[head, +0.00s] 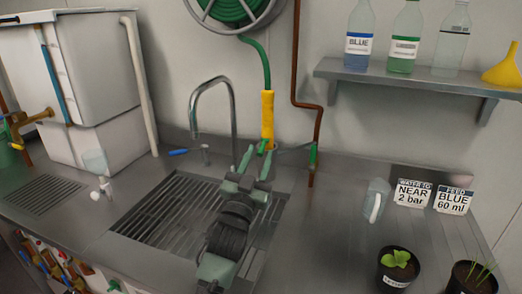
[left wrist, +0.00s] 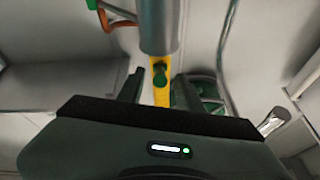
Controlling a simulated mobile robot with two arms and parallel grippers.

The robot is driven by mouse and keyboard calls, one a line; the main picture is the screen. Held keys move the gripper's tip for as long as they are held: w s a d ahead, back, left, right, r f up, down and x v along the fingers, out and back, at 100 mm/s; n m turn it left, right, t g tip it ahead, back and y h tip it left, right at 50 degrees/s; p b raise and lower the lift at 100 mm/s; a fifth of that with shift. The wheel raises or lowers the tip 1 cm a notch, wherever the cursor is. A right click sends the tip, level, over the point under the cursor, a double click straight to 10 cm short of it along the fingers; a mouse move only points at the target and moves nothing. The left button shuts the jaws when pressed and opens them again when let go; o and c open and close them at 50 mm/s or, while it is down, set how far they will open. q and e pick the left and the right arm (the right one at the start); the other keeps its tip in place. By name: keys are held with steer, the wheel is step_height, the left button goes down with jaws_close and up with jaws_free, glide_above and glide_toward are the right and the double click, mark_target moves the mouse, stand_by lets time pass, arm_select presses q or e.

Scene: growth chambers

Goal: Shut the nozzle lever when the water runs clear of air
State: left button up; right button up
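The yellow nozzle (head: 267,112) hangs upright on the green hose (head: 261,60) behind the sink, with a small green lever (head: 263,147) low on it. My left gripper (head: 254,164) is just in front of and below it, fingers apart and nothing visible between them. In the left wrist view the yellow nozzle (left wrist: 161,94) shows between the spread fingers, with a green part (left wrist: 159,75) on it; I cannot tell whether they touch. A grey cylinder (left wrist: 159,25) covers part of that view. No water stream is visible. My right gripper is out of view.
A curved metal faucet (head: 214,85) with a blue handle (head: 178,152) stands left of the nozzle. A copper pipe (head: 297,60) with a green valve (head: 313,155) is at right. A clear jug (head: 376,203), signs and potted plants (head: 397,267) stand on the right counter.

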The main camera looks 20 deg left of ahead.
mark_target(264, 141)
arm_select(q)
steer(key=shift+x, duration=1)
jaws_close()
step_height(264, 141, up, 2)
steer(key=g+p, duration=0.2)
steer(key=p, duration=0.8)
steer(key=shift+s+r+g+p, duration=0.1)
steer(key=shift+s+g+p, duration=0.05)
steer(key=shift+g+p, duration=0.2)
steer(key=g+p, duration=0.2)
steer(key=p, duration=0.4)
steer(key=r+g+p, duration=0.1)
steer(key=g+p, duration=0.1)
steer(key=p, duration=0.4)
steer(key=shift+p, duration=0.4)
steer(key=shift+f+g+p, duration=0.2)
steer(key=shift+g+p, duration=0.35)
steer(key=shift+p, duration=0.3)
jaws_free()
